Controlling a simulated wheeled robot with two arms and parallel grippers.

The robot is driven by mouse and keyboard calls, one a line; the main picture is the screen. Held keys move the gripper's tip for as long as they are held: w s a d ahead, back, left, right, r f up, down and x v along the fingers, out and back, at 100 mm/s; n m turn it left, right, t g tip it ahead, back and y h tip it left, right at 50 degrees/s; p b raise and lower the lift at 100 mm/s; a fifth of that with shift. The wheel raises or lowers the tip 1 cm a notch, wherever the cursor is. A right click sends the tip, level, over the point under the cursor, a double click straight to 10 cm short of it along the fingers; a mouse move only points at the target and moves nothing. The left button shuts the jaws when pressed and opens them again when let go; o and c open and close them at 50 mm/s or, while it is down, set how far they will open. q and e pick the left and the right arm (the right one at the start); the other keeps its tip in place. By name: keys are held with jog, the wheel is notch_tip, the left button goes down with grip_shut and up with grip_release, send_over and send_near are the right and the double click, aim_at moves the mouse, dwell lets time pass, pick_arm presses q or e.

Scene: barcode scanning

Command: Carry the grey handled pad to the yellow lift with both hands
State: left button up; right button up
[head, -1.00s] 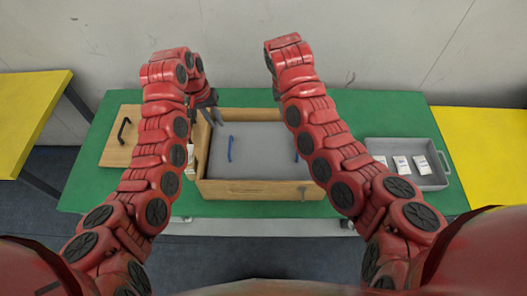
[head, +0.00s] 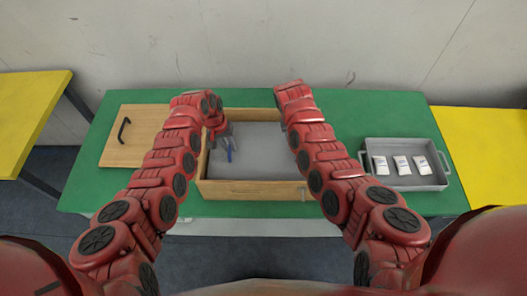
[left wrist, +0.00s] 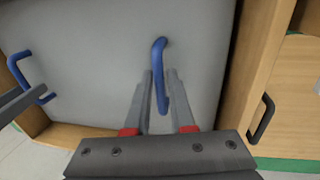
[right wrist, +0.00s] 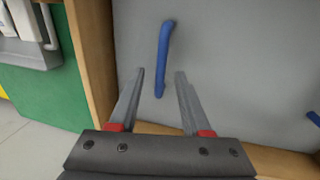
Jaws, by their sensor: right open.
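The grey pad (head: 262,135) lies flat inside an open wooden box (head: 250,188) on the green table. It has two blue handles. The left handle (head: 229,150) also shows in the left wrist view (left wrist: 159,72). My left gripper (head: 223,133) is open, its fingers on either side of this handle, not closed on it. In the right wrist view, my right gripper (right wrist: 160,75) is open and the right handle (right wrist: 164,55) lies between and just beyond its fingertips. My right arm hides that handle in the head view. Yellow surfaces stand at left (head: 28,105) and right (head: 488,150); I cannot tell which is the lift.
A wooden lid or board (head: 135,135) with a black handle lies left of the box. A grey tray (head: 410,181) with several white packets stands to the right. The box walls rise around the pad. A wall stands behind the table.

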pick_arm(q)
jog(key=shift+f, duration=0.3)
pick_arm(e)
jog(key=shift+f, duration=0.3)
pick_arm(q)
grip_shut()
pick_arm(e)
jog(key=c, duration=0.4)
grip_shut()
jog(key=shift+d, duration=0.1)
dwell(0.4)
